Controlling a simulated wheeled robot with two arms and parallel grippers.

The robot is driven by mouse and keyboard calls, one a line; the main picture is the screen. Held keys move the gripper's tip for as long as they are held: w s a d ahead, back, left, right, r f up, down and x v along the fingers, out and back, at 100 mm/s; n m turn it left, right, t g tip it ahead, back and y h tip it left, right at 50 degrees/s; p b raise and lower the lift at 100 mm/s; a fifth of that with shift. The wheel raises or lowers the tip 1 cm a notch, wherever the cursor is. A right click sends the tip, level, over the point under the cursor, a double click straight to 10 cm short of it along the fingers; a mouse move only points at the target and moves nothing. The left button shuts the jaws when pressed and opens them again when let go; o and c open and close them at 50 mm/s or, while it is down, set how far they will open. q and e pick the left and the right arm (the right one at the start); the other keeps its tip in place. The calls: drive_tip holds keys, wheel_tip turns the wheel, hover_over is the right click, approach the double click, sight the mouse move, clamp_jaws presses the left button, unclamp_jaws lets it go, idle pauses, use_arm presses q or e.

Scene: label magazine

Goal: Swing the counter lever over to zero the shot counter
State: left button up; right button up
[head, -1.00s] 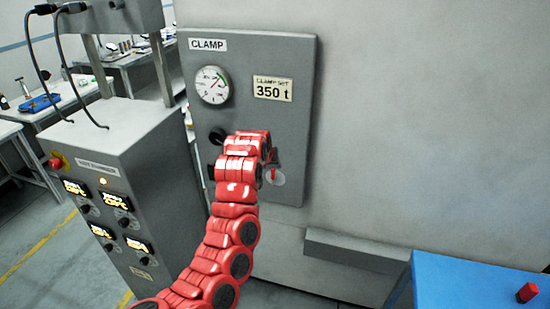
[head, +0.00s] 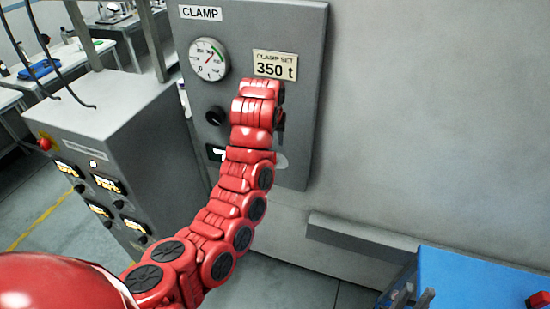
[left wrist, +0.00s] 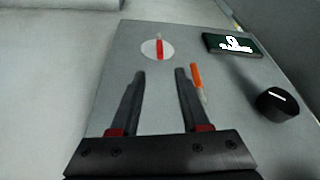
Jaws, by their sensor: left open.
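In the left wrist view a red lever (left wrist: 159,47) stands on a round pale disc on the grey panel. An orange lever (left wrist: 196,78) with a grey end sits right of my fingers. I cannot tell for sure which is the counter lever. A dark counter display (left wrist: 232,44) with white figures is beyond. My left gripper (left wrist: 160,74) is open and empty, its fingertips just short of the disc in the picture. In the head view my red left arm hides most of the levers, and only a dark bit of the left gripper (head: 280,122) shows. Part of my right gripper (head: 415,297) seems to show at the bottom.
The clamp panel (head: 300,60) carries a gauge (head: 208,59), a "350 t" plate (head: 275,66) and a black knob (head: 215,115). A grey control cabinet (head: 95,120) stands left. A grey ledge (head: 360,237) and a blue table (head: 470,285) with a red block (head: 538,300) are at right.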

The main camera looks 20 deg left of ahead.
sight(274, 154)
use_arm(q)
drive_tip(key=p+x, duration=0.2)
drive_tip(key=x, duration=0.8)
drive_tip(key=shift+a+f, duration=0.1)
drive_tip(key=shift+f, duration=0.2)
drive_tip(key=shift+p+x, duration=0.3)
drive_tip(key=shift+x, duration=0.45)
clamp_jaws()
idle(0.5)
